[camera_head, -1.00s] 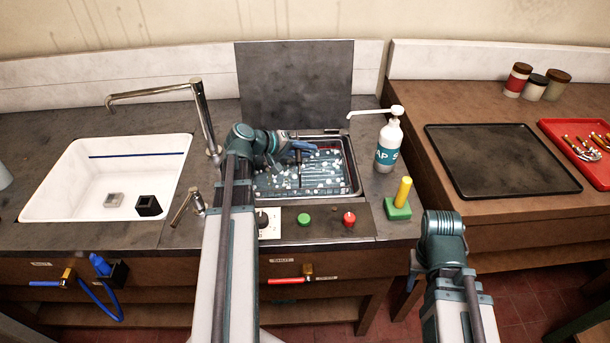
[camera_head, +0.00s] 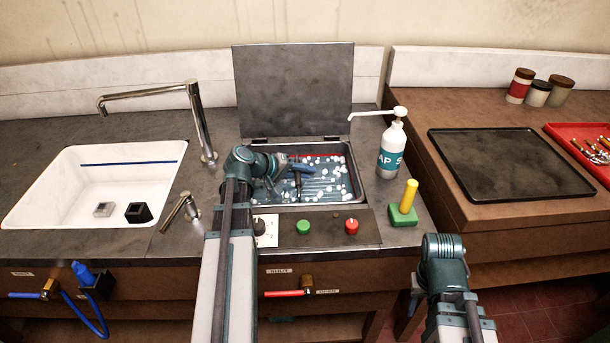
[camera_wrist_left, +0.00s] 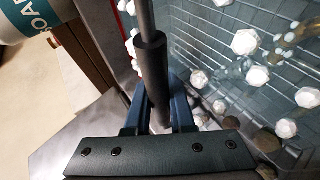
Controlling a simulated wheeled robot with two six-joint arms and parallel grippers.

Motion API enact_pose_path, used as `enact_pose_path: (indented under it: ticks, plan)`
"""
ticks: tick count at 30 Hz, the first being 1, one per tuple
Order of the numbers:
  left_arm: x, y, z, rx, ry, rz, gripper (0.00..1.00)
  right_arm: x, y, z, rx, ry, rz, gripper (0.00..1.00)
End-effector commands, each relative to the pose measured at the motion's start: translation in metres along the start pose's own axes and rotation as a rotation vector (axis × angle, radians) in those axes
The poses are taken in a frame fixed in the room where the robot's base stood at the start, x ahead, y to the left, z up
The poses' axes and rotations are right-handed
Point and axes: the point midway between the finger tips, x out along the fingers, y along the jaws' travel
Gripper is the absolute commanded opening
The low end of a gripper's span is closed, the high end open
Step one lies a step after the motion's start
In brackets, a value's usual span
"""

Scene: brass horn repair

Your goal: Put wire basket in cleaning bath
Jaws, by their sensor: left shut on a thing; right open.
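The cleaning bath (camera_head: 350,180) is a steel basin sunk in the counter, its lid (camera_head: 295,90) raised behind it. It holds liquid with white foam lumps on top. The wire basket (camera_head: 318,187) is inside the bath, its grid low in the liquid and partly hidden by foam; the grid also shows in the left wrist view (camera_wrist_left: 205,62). My left gripper (camera_head: 296,172) is over the bath, shut on the basket's dark handle grip (camera_wrist_left: 151,70). My right gripper (camera_head: 414,288) is open, low in front of the counter and mostly hidden by its wrist.
A soap bottle (camera_head: 391,150) and a green block with a yellow peg (camera_head: 403,212) stand right of the bath. Green (camera_head: 303,227) and red (camera_head: 351,226) buttons are in front. A white sink (camera_head: 60,190) and taps lie left. A black tray (camera_head: 510,163) is at right.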

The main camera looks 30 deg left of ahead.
Motion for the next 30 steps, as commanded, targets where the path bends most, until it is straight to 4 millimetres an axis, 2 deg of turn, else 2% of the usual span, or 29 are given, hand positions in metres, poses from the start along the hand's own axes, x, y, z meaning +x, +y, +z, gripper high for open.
enact_pose_path:
  ticks: [5,6,10,21,23,30]
  plan:
    - [0.002,-0.002,0.001,-0.001,0.0,0.001,0.0,0.003,0.0,0.0,0.0,0.0,0.0,0.44]
    - [0.001,-0.002,0.0,0.0,0.0,0.0,0.29,0.002,0.0,0.0,0.0,0.0,0.0,0.44]
    - [0.001,-0.001,0.0,0.0,0.0,0.0,0.52,0.002,0.0,0.0,0.0,0.0,0.0,0.44]
    - [-0.004,0.002,0.0,-0.001,0.001,0.0,0.52,-0.004,0.0,0.0,0.0,0.0,0.0,0.44]
    - [-0.012,0.003,0.0,-0.001,0.002,0.0,0.52,-0.008,0.001,0.001,0.0,0.0,0.0,0.44]
    - [-0.062,0.005,-0.001,-0.003,0.003,-0.001,0.52,-0.036,0.003,0.002,0.001,0.0,0.0,0.44]
